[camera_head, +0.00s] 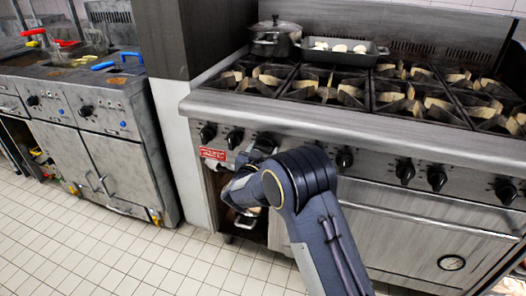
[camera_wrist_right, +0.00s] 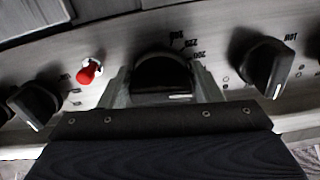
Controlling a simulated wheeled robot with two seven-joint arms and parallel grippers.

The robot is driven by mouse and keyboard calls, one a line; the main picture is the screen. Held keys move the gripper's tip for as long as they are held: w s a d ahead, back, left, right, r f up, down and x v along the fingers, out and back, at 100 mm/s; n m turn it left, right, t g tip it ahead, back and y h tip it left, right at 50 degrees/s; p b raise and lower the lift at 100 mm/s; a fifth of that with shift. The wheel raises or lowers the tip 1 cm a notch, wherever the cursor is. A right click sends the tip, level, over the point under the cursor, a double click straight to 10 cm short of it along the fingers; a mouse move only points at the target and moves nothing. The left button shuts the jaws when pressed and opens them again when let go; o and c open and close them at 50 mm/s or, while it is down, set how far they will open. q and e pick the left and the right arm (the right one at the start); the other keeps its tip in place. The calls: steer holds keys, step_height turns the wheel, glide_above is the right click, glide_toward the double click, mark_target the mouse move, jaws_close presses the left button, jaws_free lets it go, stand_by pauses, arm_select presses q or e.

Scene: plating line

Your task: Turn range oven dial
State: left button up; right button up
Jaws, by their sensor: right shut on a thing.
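The range (camera_head: 430,150) has a steel front panel with a row of black knobs. My right gripper (camera_head: 262,146) is at this panel, left of centre. In the right wrist view the oven dial (camera_wrist_right: 162,72) is black, with temperature numbers printed beside it. It sits between the two fingers of my right gripper (camera_wrist_right: 162,88), which is shut on it. A white mark shows near the dial's lower right edge. The gripper and arm hide most of the dial in the head view. My left gripper is not in view.
Other knobs flank the dial, one at right (camera_wrist_right: 265,68) and one at left (camera_wrist_right: 35,104); a red indicator (camera_wrist_right: 88,72) lies between. A lidded pot (camera_head: 272,40) and a tray (camera_head: 345,56) with pale pieces stand on top. Fryers (camera_head: 75,115) stand left. The tiled floor is clear.

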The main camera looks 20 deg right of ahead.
steer(key=shift+f+m+b, duration=0.2)
steer(key=shift+m+b, duration=1.1)
steer(key=shift+b, duration=0.2)
steer(key=m+b, duration=0.7)
steer(key=m, duration=0.1)
steer(key=shift+w+a+r+b, duration=0.1)
steer(key=shift+a+b, duration=0.05)
steer(key=shift+b, duration=0.2)
steer(key=m+b, duration=0.3)
steer(key=shift+r, duration=0.15)
steer(key=shift+a+r+m+b, duration=0.15)
steer(key=shift+m+b, duration=0.9)
steer(key=shift+m, duration=0.55)
steer(key=o, duration=0.9)
steer(key=shift+r, duration=0.1)
steer(key=shift+o, duration=0.2)
